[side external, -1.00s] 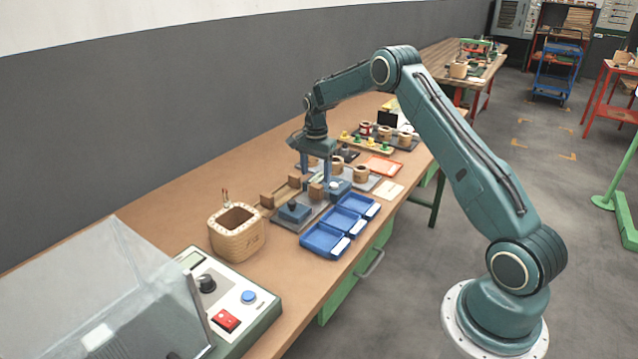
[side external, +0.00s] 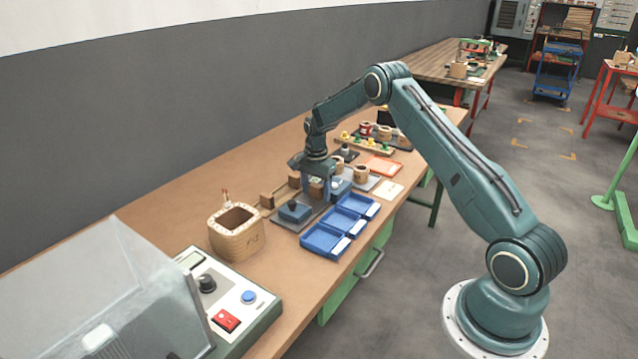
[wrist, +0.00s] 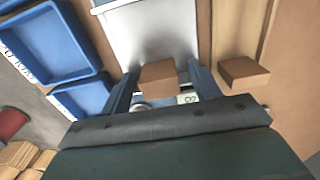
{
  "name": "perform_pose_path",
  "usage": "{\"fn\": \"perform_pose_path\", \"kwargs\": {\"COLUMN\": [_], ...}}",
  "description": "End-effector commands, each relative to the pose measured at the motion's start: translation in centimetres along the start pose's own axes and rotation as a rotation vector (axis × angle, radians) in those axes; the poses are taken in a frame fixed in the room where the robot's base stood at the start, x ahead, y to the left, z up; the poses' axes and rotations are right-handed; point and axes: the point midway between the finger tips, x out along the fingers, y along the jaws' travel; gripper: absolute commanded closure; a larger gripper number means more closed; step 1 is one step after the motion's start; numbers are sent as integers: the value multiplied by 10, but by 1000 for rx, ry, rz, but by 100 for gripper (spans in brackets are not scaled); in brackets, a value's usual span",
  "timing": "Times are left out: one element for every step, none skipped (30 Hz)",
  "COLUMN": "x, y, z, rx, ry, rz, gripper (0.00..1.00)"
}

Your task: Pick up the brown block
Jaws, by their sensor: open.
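A small brown block (wrist: 158,76) lies between the two blue fingers of my gripper (wrist: 163,82) in the wrist view, at the near end of a pale grey metal plate. The fingers stand on either side with a visible gap to each. In the side view my gripper (side external: 318,187) is down low at the fixture, and the brown block (side external: 315,189) is partly hidden by the fingers. My gripper is open. A second brown block (wrist: 243,72) sits on a light wooden strip to the right, outside the right finger.
Several blue trays (side external: 325,241) line the table's front side; they also show at left in the wrist view (wrist: 45,45). A blue-topped fixture (side external: 294,212) stands close to the left. A wooden container (side external: 236,232) and a control box (side external: 228,300) stand further left.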

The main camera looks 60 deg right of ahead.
Motion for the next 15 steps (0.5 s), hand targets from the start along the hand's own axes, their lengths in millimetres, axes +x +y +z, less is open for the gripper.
{"fn": "perform_pose_path", "kwargs": {"x": [2,2,2,2,2,2,2,2,1,1,1,1,1,1,1], "y": [0,0,0,0,0,0,0,0,0,0,0,0,0,0,0], "z": [0,0,0,0,0,0,0,0,0,0,0,0,0,0,0], "rx": [0,0,0,0,0,0,0,0,0,0,0,0,0,0,0], "ry": [0,0,0,0,0,0,0,0,0,0,0,0,0,0,0], "rz": [0,0,0,0,0,0,0,0,0,0,0,0,0,0,0], "gripper": [38,38,38,38,38,38,38,38,38,38,38,38,38,38,38]}}
